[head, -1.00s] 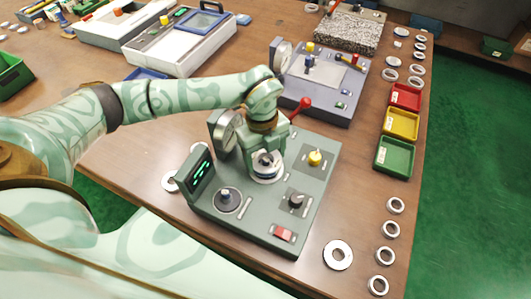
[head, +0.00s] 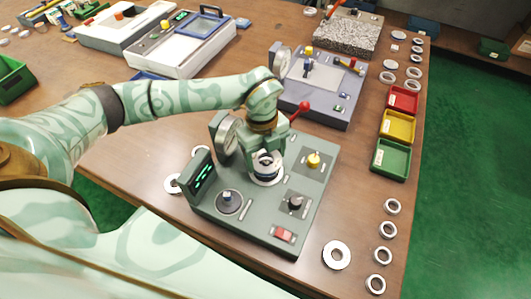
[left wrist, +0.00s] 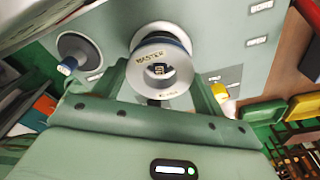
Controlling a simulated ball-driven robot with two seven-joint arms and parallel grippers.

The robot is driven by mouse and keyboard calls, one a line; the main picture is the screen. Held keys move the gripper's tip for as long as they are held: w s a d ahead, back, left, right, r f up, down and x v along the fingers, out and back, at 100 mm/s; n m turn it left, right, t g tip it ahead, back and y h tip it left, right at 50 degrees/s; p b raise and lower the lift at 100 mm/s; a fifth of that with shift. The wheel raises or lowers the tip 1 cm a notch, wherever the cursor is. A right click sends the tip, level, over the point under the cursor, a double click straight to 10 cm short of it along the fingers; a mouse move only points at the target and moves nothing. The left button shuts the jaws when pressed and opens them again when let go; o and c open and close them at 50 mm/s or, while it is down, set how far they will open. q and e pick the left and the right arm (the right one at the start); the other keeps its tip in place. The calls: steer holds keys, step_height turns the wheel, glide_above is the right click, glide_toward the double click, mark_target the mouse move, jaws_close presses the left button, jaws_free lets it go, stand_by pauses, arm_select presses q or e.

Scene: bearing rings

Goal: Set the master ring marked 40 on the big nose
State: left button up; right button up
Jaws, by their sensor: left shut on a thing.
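My left gripper (head: 266,161) points down over the grey-green gauge station and is shut on a pale metal ring. In the left wrist view this master ring (left wrist: 139,79) faces the camera and reads MASTER; its number is too small to read surely. A nose tip (left wrist: 159,71) shows inside the ring's hole, with a wider pale disc behind. I cannot tell whether the ring is around the nose or just above it. A smaller nose (head: 228,197) on a dark disc stands bare at the station's left front. My right gripper is not in view.
The station carries a lit display (head: 202,176), a round dial (head: 226,138), a yellow knob (head: 313,160), a black knob (head: 295,202) and a red switch (head: 283,235). A loose flat ring (head: 336,255) and several smaller rings lie right. Red, yellow and green trays (head: 391,158) stand beyond.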

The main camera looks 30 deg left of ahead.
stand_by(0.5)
arm_select(q)
steer(key=shift+f, duration=0.35)
steer(key=shift+f, duration=0.3)
steer(key=shift+f, duration=0.15)
steer(key=shift+r, duration=0.2)
steer(key=shift+r+p, duration=0.6)
steer(key=shift+r, duration=0.05)
steer(key=shift+p, duration=0.3)
steer(key=shift+f, duration=0.3)
stand_by(0.7)
